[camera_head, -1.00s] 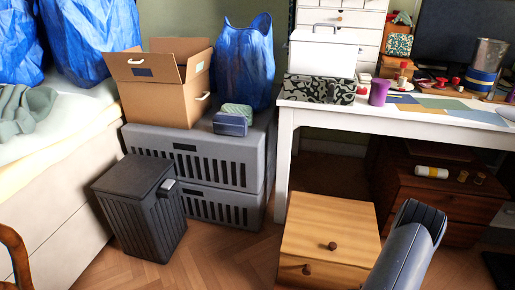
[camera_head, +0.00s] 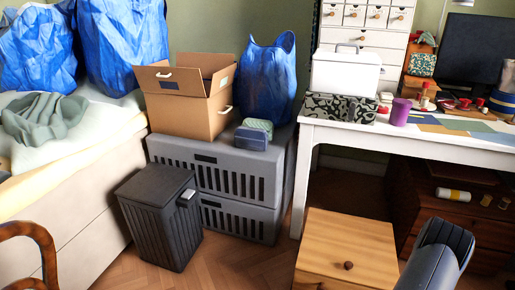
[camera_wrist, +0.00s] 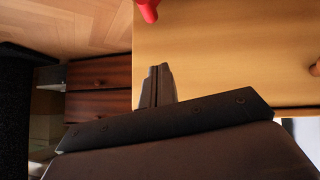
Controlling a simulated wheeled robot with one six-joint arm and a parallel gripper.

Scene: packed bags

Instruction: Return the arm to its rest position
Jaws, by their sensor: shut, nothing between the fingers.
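My gripper (camera_wrist: 158,86) shows in the wrist view with its two dark fingers together and nothing between them. It is in front of a light wooden surface (camera_wrist: 220,55), which looks like the small wooden drawer unit. In the head view, a grey part of my arm (camera_head: 438,256) rises at the lower right, beside the wooden drawer unit (camera_head: 335,245). My gripper's fingers are not visible in the head view. A red item (camera_wrist: 148,10) shows at the top edge of the wrist view; I cannot tell what it is.
The white desk (camera_head: 400,140) stands on the right, with a dark drawer cabinet (camera_head: 455,215) beneath it. Grey crates (camera_head: 240,185) carry an open cardboard box (camera_head: 190,112) and a blue bag (camera_head: 266,85). A dark bin (camera_head: 160,220) stands in front. Some floor (camera_head: 240,262) is clear.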

